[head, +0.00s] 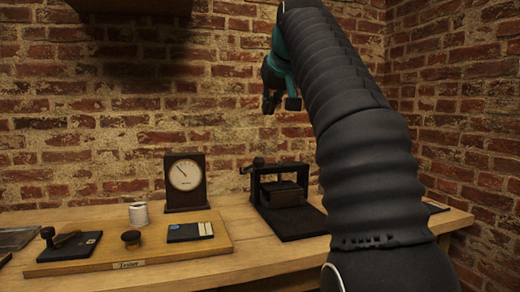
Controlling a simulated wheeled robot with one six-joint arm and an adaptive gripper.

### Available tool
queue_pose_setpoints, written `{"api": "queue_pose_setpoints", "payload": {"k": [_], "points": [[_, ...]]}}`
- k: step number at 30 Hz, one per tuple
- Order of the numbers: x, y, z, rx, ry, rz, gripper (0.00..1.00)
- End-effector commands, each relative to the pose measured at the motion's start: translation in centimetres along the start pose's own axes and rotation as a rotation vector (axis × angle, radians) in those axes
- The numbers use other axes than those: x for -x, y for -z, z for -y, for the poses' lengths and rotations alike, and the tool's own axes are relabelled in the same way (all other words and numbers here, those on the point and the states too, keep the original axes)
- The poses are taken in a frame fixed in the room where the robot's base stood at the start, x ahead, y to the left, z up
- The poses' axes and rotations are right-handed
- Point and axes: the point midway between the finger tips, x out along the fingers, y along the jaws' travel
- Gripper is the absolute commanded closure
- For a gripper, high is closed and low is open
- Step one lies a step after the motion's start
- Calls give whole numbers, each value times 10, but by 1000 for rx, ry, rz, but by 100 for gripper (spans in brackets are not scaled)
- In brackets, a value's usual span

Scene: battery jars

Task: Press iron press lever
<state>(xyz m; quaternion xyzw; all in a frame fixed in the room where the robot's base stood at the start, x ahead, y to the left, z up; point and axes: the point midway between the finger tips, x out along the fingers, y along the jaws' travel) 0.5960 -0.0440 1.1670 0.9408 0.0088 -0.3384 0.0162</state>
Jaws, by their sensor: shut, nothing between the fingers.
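The iron press (285,188), a black frame with a dark block inside on a flat black base, stands on the right part of the wooden bench. Its lever (254,164) sticks out from the upper left of the frame and ends in a dark knob. My gripper (269,106) is in the air above the press, well apart from the lever, in front of the brick wall. It is small and dark in the view, shut and empty.
A dark wooden meter (186,182) with a round dial stands left of the press. A white jar (138,213) is beside it. A wooden tester board (150,250) with black knobs and a dark plate lies in front. A brick wall closes the back and right.

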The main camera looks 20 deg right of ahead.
Motion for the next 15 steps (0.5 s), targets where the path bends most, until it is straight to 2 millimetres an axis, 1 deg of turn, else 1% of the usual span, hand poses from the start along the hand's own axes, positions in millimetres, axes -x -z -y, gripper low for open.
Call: {"api": "queue_pose_setpoints", "payload": {"k": [1,3,12,15], "points": [[-2,-4,1,5,4,20,100],[-2,-7,1,10,5,31,100],[-3,-7,1,14,5,33,100],[-6,-8,1,14,6,34,100]]}}
